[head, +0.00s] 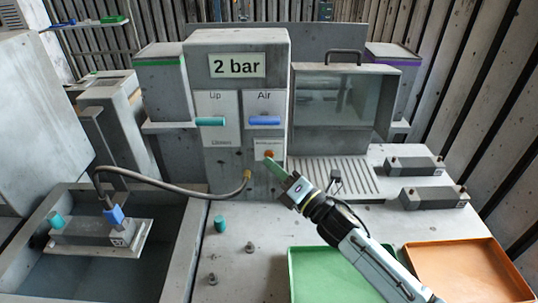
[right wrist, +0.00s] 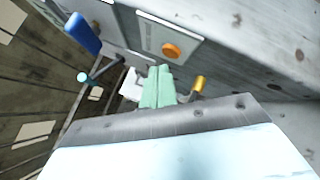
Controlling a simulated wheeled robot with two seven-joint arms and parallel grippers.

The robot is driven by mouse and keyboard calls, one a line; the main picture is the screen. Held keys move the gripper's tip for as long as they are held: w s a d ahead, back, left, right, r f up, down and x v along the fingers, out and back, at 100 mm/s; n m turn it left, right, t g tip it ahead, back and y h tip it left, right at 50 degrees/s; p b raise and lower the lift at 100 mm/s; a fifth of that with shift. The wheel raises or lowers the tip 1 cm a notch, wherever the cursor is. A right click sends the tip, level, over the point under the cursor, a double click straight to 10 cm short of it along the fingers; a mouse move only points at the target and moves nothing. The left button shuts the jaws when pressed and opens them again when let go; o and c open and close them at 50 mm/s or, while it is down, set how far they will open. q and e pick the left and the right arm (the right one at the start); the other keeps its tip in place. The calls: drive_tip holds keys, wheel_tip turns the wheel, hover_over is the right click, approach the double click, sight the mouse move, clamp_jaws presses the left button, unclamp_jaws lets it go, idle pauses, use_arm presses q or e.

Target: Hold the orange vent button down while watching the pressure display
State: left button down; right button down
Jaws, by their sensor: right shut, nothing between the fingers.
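The orange vent button (head: 269,155) sits on a small white plate low on the front of the grey panel; it also shows in the right wrist view (right wrist: 171,50). The pressure display (head: 237,65) at the top of the panel reads "2 bar". My right gripper (head: 270,163) is shut and empty, its green fingertips just below the button in the head view. In the right wrist view the fingertips (right wrist: 159,70) point toward the button, with a small gap between them in the picture. My left gripper is not in view.
A teal handle (head: 211,121) and a blue handle (head: 264,120) are above the button. A hose runs from a yellow fitting (head: 247,174) to a part in the left basin (head: 40,271). A green tray (head: 310,277) and an orange tray (head: 470,268) lie in front.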

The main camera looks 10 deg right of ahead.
drive_tip(key=shift+w, duration=0.1)
drive_tip(key=shift+w+d, duration=0.1)
drive_tip(key=shift+w, duration=0.2)
drive_tip(key=shift+w+d+b, duration=0.1)
drive_tip(key=shift+w+b, duration=0.2)
drive_tip(key=shift+w, duration=0.05)
idle(0.6)
idle(2.8)
drive_tip(key=shift+s, duration=0.75)
drive_tip(key=shift+s+a+p, duration=0.1)
drive_tip(key=shift+a+p, duration=0.1)
drive_tip(key=shift+p, duration=0.1)
drive_tip(key=s, duration=0.2)
drive_tip(key=s+a+p, duration=0.1)
drive_tip(key=s, duration=0.1)
drive_tip(key=shift+s, duration=0.4)
